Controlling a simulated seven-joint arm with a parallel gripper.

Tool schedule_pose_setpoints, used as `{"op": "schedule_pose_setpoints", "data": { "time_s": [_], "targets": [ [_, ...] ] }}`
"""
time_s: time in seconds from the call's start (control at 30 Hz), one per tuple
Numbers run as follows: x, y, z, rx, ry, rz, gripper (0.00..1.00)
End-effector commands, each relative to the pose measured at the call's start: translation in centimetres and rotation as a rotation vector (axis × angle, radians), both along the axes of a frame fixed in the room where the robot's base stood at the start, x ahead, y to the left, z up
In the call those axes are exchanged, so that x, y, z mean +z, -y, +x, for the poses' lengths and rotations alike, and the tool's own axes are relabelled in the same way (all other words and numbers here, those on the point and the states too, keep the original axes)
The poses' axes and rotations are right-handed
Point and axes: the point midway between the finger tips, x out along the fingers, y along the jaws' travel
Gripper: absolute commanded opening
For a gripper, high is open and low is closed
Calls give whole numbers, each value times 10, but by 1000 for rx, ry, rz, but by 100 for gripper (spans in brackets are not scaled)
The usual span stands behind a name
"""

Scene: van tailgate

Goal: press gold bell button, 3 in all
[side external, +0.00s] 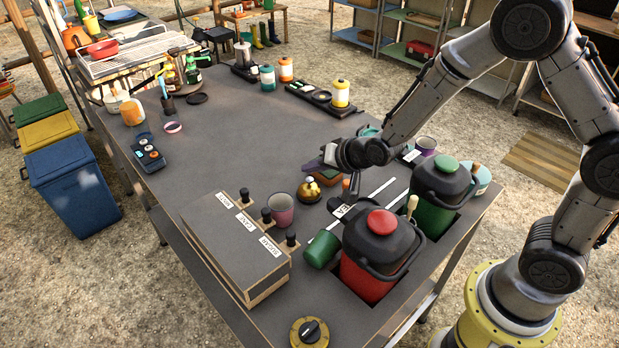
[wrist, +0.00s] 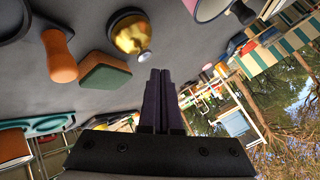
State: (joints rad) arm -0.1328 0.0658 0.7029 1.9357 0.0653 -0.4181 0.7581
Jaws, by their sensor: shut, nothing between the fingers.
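The gold bell (side external: 308,191) is a small shiny dome on a dark base, standing on the grey table near its middle. In the wrist view the bell (wrist: 130,36) is at the top, slightly left of the fingertips, with a gap between them. In the wrist view the closed fingers (wrist: 160,74) point up the picture and do not touch the bell.
A green-and-brown block (wrist: 103,72) and an orange-handled tool (wrist: 58,55) lie close to the bell. A purple cup (side external: 280,210) stands to its left, by a labelled box (side external: 232,245). Red (side external: 375,255) and green (side external: 438,195) lidded containers stand at right.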

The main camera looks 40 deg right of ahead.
Motion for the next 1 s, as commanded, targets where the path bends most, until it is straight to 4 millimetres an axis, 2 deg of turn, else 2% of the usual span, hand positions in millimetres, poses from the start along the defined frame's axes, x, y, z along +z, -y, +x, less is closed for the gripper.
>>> {"op": "schedule_pose_setpoints", "data": {
  "time_s": [0.03,0.2,0.37,0.7,1.0],
  "targets": [
    [-28,-1,-21,22,-77,-22,0],
    [-27,-1,-21,23,-76,-22,0],
    [-16,-1,-20,23,-73,-22,0],
    [19,0,-17,13,-60,-16,0],
    [29,1,-16,9,-57,-13,0]
  ]
}}
